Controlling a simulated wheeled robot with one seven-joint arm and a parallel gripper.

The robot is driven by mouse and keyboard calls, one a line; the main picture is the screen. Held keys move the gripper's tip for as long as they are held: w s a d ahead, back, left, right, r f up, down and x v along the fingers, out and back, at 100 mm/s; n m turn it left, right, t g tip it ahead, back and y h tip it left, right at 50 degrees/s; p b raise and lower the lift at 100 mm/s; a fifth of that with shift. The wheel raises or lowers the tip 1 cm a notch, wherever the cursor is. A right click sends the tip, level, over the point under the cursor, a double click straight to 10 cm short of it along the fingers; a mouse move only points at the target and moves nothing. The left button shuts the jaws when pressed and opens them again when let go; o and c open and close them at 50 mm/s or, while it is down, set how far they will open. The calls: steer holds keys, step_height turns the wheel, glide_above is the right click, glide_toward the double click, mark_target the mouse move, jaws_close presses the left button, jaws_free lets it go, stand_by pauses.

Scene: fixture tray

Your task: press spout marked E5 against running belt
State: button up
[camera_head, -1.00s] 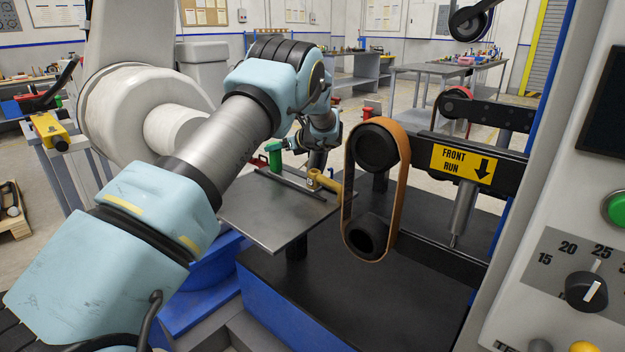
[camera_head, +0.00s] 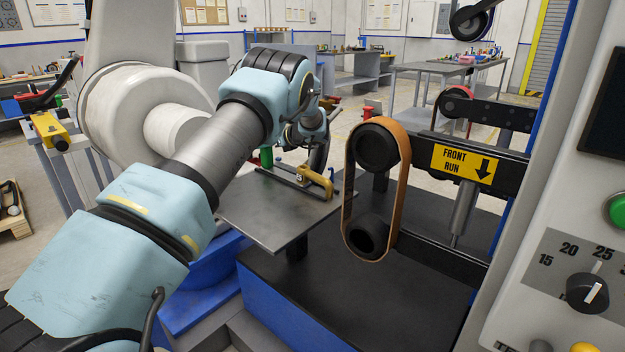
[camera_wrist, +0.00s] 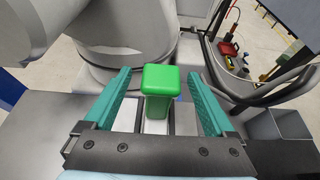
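My gripper (camera_wrist: 157,80) is open in the wrist view, its teal fingers on either side of a green block (camera_wrist: 159,80) with a gap on each side. In the head view my wrist hides most of the gripper, above the far side of the dark metal plate (camera_head: 270,212). A green part (camera_head: 266,157) shows below the wrist. A brass, bent spout-like piece (camera_head: 318,183) lies on the plate beside a dark bar. No E5 mark is legible. The tan belt (camera_head: 402,190) runs around two black wheels, right of the plate and apart from the brass piece.
A black arm with a yellow FRONT RUN sign (camera_head: 465,161) holds the belt wheels. A control panel (camera_head: 575,270) with a dial and green button stands at the right. A black-topped blue base (camera_head: 350,300) lies below. In the wrist view, a grey bin (camera_wrist: 275,125) is at right.

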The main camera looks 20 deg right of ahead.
steer(key=b+v, duration=0.2)
steer(key=v, duration=0.6)
steer(key=s+a+n+g+p, duration=0.1)
steer(key=s+a+n+g, duration=0.25)
steer(key=a, duration=0.45)
steer(key=s+a+n+g+h+p, duration=0.1)
steer(key=s+a+n+g, duration=0.15)
steer(key=a+n, duration=0.4)
steer(key=s+a+n+g+p, duration=0.2)
steer(key=s+a+n, duration=0.15)
steer(key=a, duration=0.65)
steer(key=s+a+r+n+g+h, duration=0.1)
steer(key=s+a+n, duration=0.3)
steer(key=s, duration=0.4)
steer(key=s+a+r+n+h+p, duration=0.1)
steer(key=s+a+n+h, duration=0.1)
steer(key=s+n, duration=0.5)
steer(key=s+a+r+n+g+h+p, duration=0.1)
steer(key=s+a+n, duration=0.4)
steer(key=s, duration=0.5)
steer(key=shift+s+a+g+h, duration=0.2)
steer(key=shift+a+g+h, duration=0.1)
steer(key=shift+h, duration=0.1)
